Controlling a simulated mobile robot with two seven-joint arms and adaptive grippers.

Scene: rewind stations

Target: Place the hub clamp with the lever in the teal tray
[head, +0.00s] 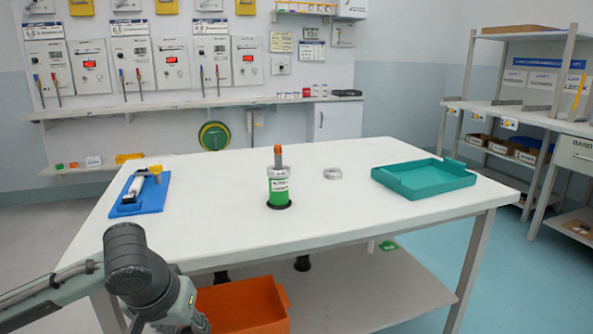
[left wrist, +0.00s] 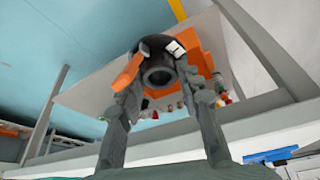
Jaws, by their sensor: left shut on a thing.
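The hub clamp (left wrist: 153,55) is a black ring with a round bore, a white label and an orange lever (left wrist: 129,73). My left gripper (left wrist: 162,88) is shut on it in the left wrist view, with a finger on each side. In the head view my left arm comes in at the bottom left, in front of the table; its fingers and the clamp are out of frame. The teal tray (head: 424,180) lies at the right of the white table (head: 335,215) and looks empty. My right gripper is in neither view.
A green cylinder (head: 279,191) with an orange-tipped post stands mid-table. A metal ring (head: 333,174) lies between it and the tray. A blue mat (head: 129,206) with a tool lies at the left. An orange bin (head: 243,308) sits below. The table front is clear.

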